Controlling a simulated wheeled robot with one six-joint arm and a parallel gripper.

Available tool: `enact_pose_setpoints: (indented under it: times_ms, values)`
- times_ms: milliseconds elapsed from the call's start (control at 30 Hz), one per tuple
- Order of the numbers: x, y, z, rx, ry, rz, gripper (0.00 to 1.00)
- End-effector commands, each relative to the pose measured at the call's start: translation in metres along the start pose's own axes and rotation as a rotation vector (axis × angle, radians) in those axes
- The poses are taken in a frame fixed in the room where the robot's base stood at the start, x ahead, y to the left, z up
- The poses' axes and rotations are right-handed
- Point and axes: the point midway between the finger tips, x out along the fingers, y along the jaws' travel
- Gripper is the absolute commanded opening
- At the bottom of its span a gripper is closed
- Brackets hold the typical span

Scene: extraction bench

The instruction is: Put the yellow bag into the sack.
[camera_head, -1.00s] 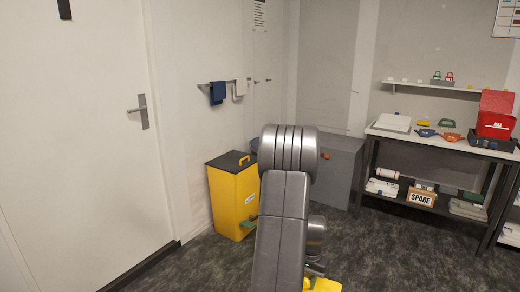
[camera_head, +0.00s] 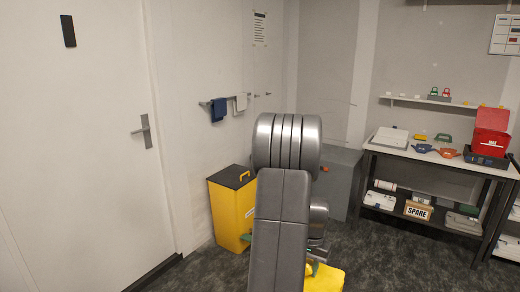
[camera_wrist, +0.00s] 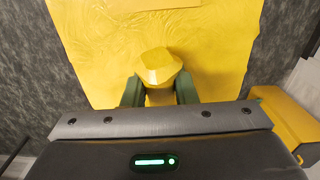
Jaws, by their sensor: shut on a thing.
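My gripper (camera_wrist: 160,92) has dark green fingers, shut on the yellow bag (camera_wrist: 205,45) at its knotted, knob-like neck. In the wrist view the bag's wide, creased body spreads out beyond the fingers, with a pale patch at the top edge. In the head view part of the bag (camera_head: 325,279) shows at the bottom edge, right of my arm. My arm hides most of the gripper there. I cannot make out the sack in either view.
A yellow bin (camera_head: 232,212) with a dark lid stands by the left wall. A grey cabinet (camera_head: 343,180) is partly hidden behind my arm. A workbench (camera_head: 435,157) with a red box (camera_head: 490,130) and lower shelf stands at right. Dark floor (camera_head: 400,262) lies clear before it.

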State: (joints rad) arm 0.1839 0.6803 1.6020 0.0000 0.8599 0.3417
Motion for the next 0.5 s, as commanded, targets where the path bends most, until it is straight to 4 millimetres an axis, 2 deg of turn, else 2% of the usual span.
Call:
enact_pose_setpoints:
  times_ms: [33,500]
  values:
    - [-0.018,0.000,-0.001,0.000,0.005,-0.001,0.00]
    - [-0.098,0.000,-0.001,0.000,0.004,-0.001,0.00]
